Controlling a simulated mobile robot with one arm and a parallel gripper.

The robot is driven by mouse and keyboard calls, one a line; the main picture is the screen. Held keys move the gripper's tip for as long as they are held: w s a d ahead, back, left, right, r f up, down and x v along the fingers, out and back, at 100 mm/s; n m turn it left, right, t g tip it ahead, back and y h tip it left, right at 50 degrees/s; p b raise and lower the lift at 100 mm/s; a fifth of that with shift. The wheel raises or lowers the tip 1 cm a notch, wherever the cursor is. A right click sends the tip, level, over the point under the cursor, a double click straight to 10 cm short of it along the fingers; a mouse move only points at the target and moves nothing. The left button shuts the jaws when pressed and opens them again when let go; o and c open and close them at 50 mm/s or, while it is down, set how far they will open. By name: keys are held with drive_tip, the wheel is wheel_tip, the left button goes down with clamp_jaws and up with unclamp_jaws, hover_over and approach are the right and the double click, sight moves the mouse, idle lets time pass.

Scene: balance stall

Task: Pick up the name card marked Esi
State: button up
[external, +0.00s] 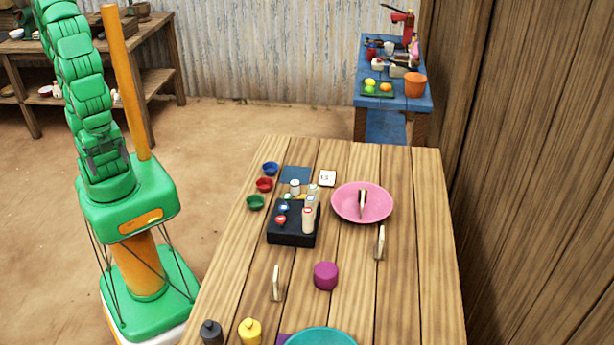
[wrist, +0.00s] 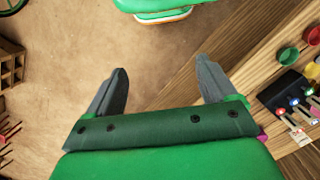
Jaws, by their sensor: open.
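Two small upright cards stand on the wooden table in the external view, seen nearly edge-on: one at the front left (external: 277,283) and one at the right (external: 379,243). A third thin upright piece (external: 362,203) stands in the pink bowl. I cannot read a name on any of them, so I cannot tell which is Esi. A small pale card with unreadable marks (wrist: 300,137) shows at the right of the wrist view. My gripper (wrist: 162,64) is open and empty, over the floor beside the table.
Dark and yellow bottles (external: 250,332) stand at the front. A wooden wall borders the right.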

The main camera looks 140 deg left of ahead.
drive_tip(key=w+f+n+t, duration=0.25)
drive_tip(key=w+f, duration=0.25)
drive_tip(key=w, duration=0.7)
drive_tip(key=n+t+y, duration=0.7)
drive_tip(key=y, duration=0.3)
approach(277, 284)
drive_tip(key=shift+a+f, duration=1.15)
drive_tip(key=shift+w+a+t+y, duration=0.3)
drive_tip(key=shift+w+a+t, duration=0.15)
drive_tip(key=shift+a, duration=0.15)
drive_tip(key=shift+x, duration=3.8)
drive_tip(key=shift+s+f, duration=0.1)
drive_tip(key=shift+s, duration=0.1)
drive_tip(key=c, duration=1.1)
drive_tip(key=shift+o, duration=0.2)
